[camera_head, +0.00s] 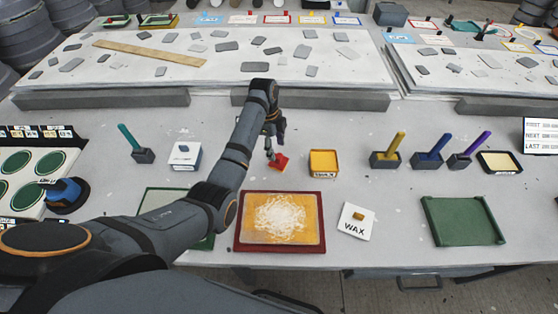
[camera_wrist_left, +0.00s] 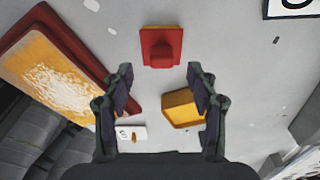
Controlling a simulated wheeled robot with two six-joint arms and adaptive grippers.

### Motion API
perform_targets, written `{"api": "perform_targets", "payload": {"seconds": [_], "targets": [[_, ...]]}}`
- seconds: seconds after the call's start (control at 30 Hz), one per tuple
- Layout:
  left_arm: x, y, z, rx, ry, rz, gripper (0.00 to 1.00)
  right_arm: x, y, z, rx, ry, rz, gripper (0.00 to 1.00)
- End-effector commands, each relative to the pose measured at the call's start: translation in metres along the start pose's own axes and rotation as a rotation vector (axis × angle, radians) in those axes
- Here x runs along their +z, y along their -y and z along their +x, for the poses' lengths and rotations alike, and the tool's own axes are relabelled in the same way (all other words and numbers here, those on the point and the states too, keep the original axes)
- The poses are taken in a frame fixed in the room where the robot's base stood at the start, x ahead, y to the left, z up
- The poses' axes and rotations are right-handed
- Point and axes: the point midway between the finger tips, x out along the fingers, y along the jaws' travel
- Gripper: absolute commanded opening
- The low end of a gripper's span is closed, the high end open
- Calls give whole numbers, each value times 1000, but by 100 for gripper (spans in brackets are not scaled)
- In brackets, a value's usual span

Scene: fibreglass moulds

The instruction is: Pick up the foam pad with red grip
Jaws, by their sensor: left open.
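The foam pad with red grip (camera_head: 280,163) lies on the table, just below my left gripper in the head view. In the left wrist view the foam pad (camera_wrist_left: 161,47) shows its red top and grip, with a thin yellow edge behind. My left gripper (camera_head: 274,138) points down at the end of my left arm, close to the pad. In the left wrist view the fingers of my left gripper (camera_wrist_left: 160,78) are spread apart with nothing between them, and the pad lies beyond their tips. My right gripper is not in view.
A yellow tub (camera_head: 324,163) stands right of the pad. A red-rimmed tray (camera_head: 238,236) with an orange surface and white patch lies nearer, beside a white WAX card (camera_head: 349,227). A white-and-blue box (camera_head: 185,155) stands left. Several brush holders and a green tray (camera_head: 462,222) are at right.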

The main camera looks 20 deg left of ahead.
Motion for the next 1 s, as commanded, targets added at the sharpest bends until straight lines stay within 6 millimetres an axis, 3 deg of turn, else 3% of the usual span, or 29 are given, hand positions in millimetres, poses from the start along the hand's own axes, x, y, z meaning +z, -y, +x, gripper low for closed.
{"api": "perform_targets", "payload": {"seconds": [0.07,0.17,0.33,0.47,0.6,1.0], "targets": [[-1,0,5,5,-1,0,58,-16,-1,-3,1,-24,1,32],[-2,2,21,7,0,-1,58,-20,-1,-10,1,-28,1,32],[-2,4,47,4,0,-1,58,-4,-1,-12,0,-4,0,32],[-2,4,52,1,1,-1,58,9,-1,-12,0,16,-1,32],[-2,4,52,1,0,-1,58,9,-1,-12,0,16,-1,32],[-2,4,52,1,0,-1,4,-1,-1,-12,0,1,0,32]]}}
